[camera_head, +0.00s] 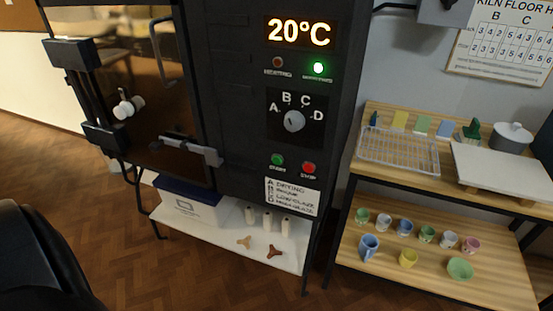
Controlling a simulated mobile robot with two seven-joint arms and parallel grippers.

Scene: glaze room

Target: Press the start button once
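The kiln's dark control panel (249,110) stands in the middle of the view. The green start button (277,160) is low on the panel, with a small label under it. The red stop button (309,168) sits close to its right. Above them are a dial (293,121) marked A, B, C and D, and a display (299,32) reading 20°C. A green lamp (318,68) is lit; the red lamp (278,62) beside it looks dark. I see neither gripper, and nothing covers the start button.
The kiln door (150,80) with its latch (188,150) is left of the panel. A low white shelf (212,238) under the kiln holds a box and small posts. A wooden shelf unit (375,165) with a wire rack (398,152) and cups stands right. Floor in front is clear.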

